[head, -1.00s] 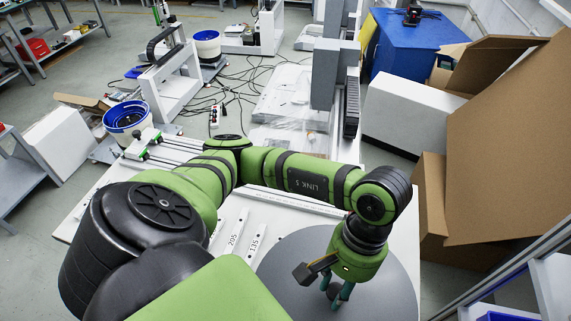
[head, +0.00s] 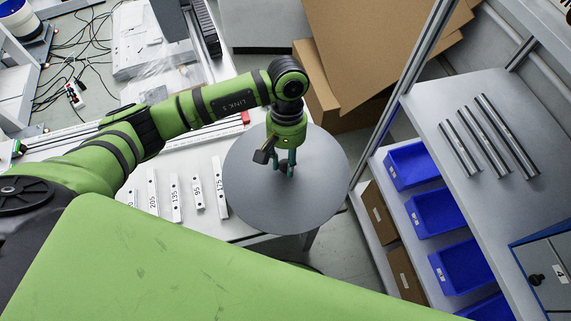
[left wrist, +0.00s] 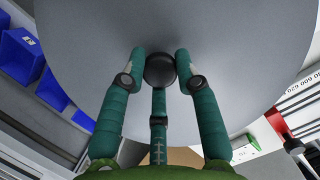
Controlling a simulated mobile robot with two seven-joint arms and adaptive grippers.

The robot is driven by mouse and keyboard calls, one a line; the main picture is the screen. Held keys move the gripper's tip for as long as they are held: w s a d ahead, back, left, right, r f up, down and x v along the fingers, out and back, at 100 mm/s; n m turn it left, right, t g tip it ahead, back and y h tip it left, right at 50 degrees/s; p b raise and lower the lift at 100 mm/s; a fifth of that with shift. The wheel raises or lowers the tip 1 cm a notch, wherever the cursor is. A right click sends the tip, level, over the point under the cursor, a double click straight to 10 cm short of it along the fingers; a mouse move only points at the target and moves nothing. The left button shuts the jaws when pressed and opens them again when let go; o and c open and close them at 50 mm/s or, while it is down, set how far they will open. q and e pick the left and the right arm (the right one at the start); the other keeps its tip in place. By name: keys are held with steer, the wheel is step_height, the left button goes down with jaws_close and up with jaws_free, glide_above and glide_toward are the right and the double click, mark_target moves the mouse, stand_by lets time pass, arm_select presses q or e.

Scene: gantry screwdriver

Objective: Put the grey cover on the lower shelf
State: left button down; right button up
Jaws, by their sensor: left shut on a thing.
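The grey cover (head: 265,205) is a large round disc with a dark knob at its centre. My left gripper (head: 286,172) is shut on that knob, its fingers pointing down. The left wrist view shows the green fingers around the black knob (left wrist: 160,71), with the disc (left wrist: 235,50) spread behind them. In the head view the disc covers the table's right edge and reaches past it. The shelf unit stands at right, with a grey top board (head: 455,185) and lower levels holding blue bins and cardboard boxes. My right gripper is out of view.
Metal bars (head: 490,140) lie on the top board. Blue bins (head: 434,212) and cardboard boxes (head: 379,213) fill much of the visible lower levels. An upright post (head: 400,85) stands between cover and shelves. Numbered strips (head: 176,198) lie on the white table. Large cardboard (head: 375,50) is behind.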

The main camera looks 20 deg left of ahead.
mark_target(286, 160)
arm_select(q)
step_height(286, 160, down, 3)
steer(key=shift+f+p, duration=0.1)
steer(key=shift+p, duration=0.55)
steer(key=shift+f, duration=0.4)
steer(key=shift+w, duration=0.1)
steer(key=c, duration=0.9)
jaws_free()
